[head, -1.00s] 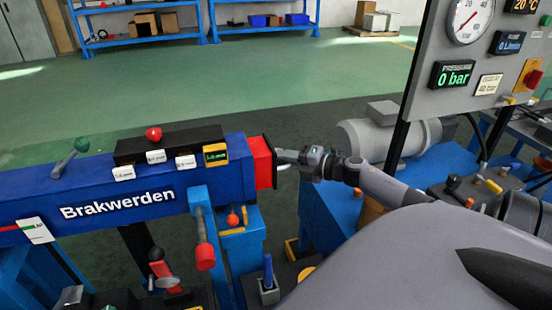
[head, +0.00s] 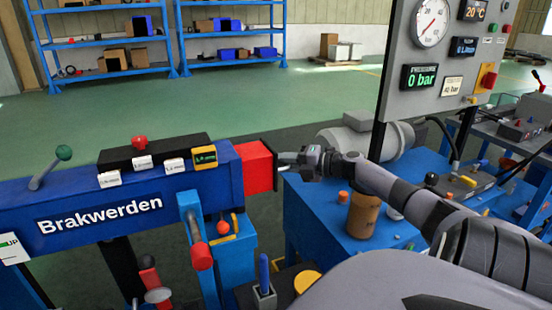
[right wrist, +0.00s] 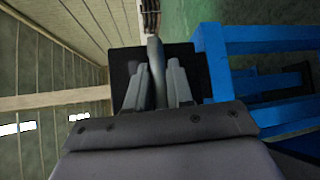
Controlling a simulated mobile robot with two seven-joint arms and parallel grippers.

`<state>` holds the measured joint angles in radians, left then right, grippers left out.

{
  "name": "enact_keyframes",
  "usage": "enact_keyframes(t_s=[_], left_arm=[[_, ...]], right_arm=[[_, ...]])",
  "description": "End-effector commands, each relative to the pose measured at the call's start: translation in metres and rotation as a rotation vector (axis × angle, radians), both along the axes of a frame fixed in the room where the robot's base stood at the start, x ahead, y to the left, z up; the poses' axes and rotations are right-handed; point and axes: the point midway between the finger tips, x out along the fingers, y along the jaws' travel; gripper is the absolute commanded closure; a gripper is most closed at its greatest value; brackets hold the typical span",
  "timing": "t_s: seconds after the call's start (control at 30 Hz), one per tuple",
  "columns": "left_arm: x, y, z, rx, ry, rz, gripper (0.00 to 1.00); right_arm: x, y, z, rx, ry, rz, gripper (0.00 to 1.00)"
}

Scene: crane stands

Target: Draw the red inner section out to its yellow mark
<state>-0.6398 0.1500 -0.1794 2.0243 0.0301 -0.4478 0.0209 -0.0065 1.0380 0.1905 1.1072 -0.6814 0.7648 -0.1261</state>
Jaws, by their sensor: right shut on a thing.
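The red inner section (head: 258,166) sticks out of the right end of the blue beam (head: 100,212) marked Brakwerden. No yellow mark shows on its visible faces. My right gripper (head: 290,160) is at its dark end, shut on a slim grey handle. In the right wrist view the two fingers (right wrist: 156,82) close around this handle (right wrist: 155,53), in front of the dark end plate (right wrist: 124,68). My left gripper is not in view.
A control panel (head: 440,60) with a gauge and a 0 bar display stands at the right. A blue bench (head: 325,210) with a motor lies below my right arm. A red-ended lever (head: 201,256) hangs below the beam. Open green floor lies behind.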

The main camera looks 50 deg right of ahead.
Motion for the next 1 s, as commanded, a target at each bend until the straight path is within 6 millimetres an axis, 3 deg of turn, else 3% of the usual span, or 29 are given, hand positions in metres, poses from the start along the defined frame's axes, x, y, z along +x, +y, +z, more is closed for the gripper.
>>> enact_keyframes(t_s=[0.1,0.47,0.5,0.53,0.57,0.87,1.0], left_arm=[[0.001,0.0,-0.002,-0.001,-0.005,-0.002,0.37],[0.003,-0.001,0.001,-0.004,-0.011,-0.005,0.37],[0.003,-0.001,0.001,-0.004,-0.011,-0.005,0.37],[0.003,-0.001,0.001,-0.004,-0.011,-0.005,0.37],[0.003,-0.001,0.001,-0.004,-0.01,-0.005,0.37],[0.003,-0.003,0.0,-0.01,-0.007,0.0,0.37],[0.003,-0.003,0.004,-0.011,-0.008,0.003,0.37]], right_arm=[[-0.003,-0.011,-0.003,0.0,0.004,-0.016,1.0],[-0.003,-0.013,0.0,0.001,0.002,-0.016,1.0],[-0.003,-0.013,0.0,0.001,0.002,-0.016,0.72],[-0.003,-0.013,0.0,0.001,0.002,-0.016,0.62],[-0.003,-0.012,0.0,0.002,0.001,-0.015,0.59],[-0.003,-0.01,0.002,0.002,-0.001,-0.008,0.59],[-0.003,-0.01,0.016,-0.003,-0.001,-0.007,0.59]])
